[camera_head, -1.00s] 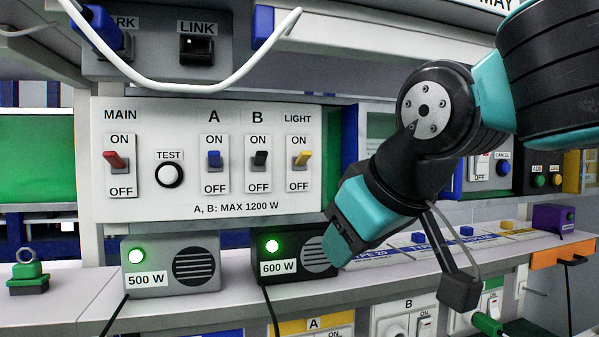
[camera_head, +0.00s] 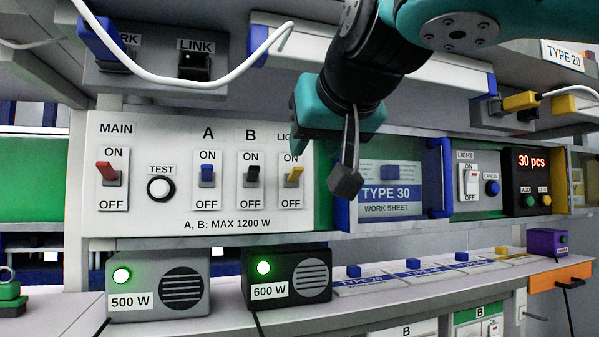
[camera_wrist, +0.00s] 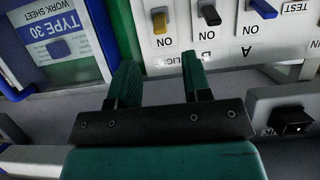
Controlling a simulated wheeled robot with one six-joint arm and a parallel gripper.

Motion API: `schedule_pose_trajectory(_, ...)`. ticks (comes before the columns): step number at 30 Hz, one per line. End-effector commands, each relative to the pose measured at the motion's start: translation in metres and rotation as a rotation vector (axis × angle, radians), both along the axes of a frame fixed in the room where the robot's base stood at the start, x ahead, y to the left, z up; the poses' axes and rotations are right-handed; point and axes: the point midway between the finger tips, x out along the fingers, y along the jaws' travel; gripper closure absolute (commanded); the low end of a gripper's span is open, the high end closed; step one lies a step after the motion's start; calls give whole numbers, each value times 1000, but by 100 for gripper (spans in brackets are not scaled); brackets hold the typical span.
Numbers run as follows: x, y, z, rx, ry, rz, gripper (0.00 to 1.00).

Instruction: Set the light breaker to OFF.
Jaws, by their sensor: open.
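The light breaker is the yellow lever (camera_head: 294,174) at the right end of the white breaker panel (camera_head: 228,128). It points up, toward ON. The wrist view, turned upside down, shows the same yellow lever (camera_wrist: 159,20) with its ON label beside it. My gripper (camera_wrist: 160,76) is open and empty, with two teal fingers apart in front of the panel. In the wrist view the yellow lever lies beyond the fingers, between their lines, apart from them. In the head view my gripper (camera_head: 308,108) covers part of the LIGHT label; its fingertips are hard to make out.
Close by on the panel are the black B lever (camera_head: 254,175), blue A lever (camera_head: 207,174), TEST button (camera_head: 160,189) and red MAIN lever (camera_head: 108,172). Below stand the 500 W box (camera_head: 160,300) and 600 W box (camera_head: 292,290), both lit green. A white cable (camera_head: 180,84) hangs above.

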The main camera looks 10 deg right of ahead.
Motion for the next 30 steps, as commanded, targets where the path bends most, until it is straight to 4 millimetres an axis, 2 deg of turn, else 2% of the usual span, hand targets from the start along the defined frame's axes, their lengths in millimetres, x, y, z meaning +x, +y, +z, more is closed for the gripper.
schedule_pose_trajectory(1, 12, 0, -5, -4, 2, -7, 55)
schedule_pose_trajectory(6, 45, 8, -18, -2, 2, -5, 55)
schedule_pose_trajectory(12, 70, 14, -29, -1, 1, -1, 55)
schedule_pose_trajectory(17, 79, 16, -33, 0, 0, 0, 55)
schedule_pose_trajectory(25, 80, 16, -34, 1, -1, 1, 55)
schedule_pose_trajectory(26, 80, 16, -34, 1, -1, 1, 60)
schedule_pose_trajectory(30, 80, 16, -34, 1, -1, 1, 92)
